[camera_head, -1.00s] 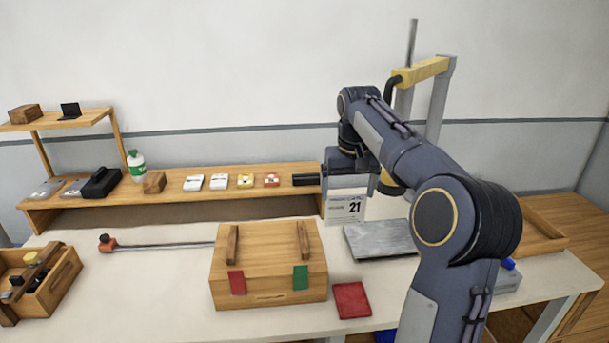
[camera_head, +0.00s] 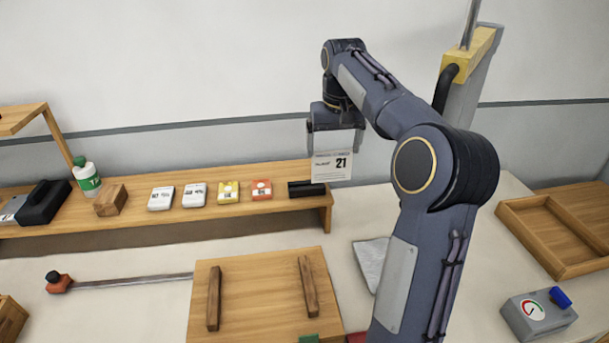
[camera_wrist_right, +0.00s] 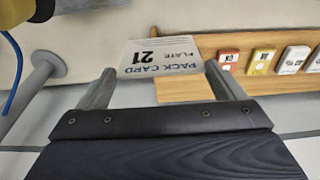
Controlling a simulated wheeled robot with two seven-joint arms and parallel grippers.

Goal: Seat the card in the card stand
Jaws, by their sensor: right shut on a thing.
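The white card (camera_head: 332,168), printed with "21", hangs upright below my right gripper (camera_head: 335,148). It also shows in the right wrist view (camera_wrist_right: 160,57), between the fingertips (camera_wrist_right: 161,85). My right gripper is shut on the card at its side edges. The black card stand (camera_head: 306,189) sits at the right end of the wooden shelf. In the head view the card's lower left overlaps the stand's right part; I cannot tell whether they touch. The stand is not visible in the wrist view. My left gripper is not in view.
Several small boxes, among them a yellow one (camera_head: 228,193) and an orange one (camera_head: 261,190), line the shelf (camera_head: 140,217) left of the stand.

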